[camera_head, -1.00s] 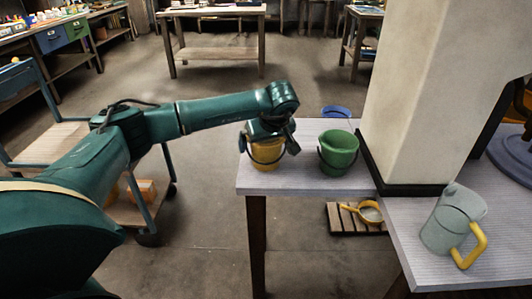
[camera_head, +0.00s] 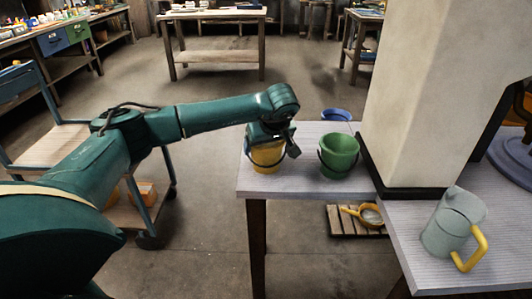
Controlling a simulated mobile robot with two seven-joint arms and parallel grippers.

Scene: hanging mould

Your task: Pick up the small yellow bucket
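The small yellow bucket (camera_head: 267,156) stands upright on the near-left part of the grey table (camera_head: 300,185). My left gripper (camera_head: 270,141) reaches in from the left and points down at the bucket's top. Its wrist covers the bucket's rim and much of its upper part. I cannot see whether the fingers are closed on the rim or the handle. My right gripper is not in the view.
A green bucket (camera_head: 339,154) stands just right of the yellow one, with a blue bucket (camera_head: 336,115) behind. A thick pale pillar (camera_head: 430,90) rises through the table. A grey-green jug (camera_head: 452,222) with a yellow handle stands right. A cart (camera_head: 55,142) stands left.

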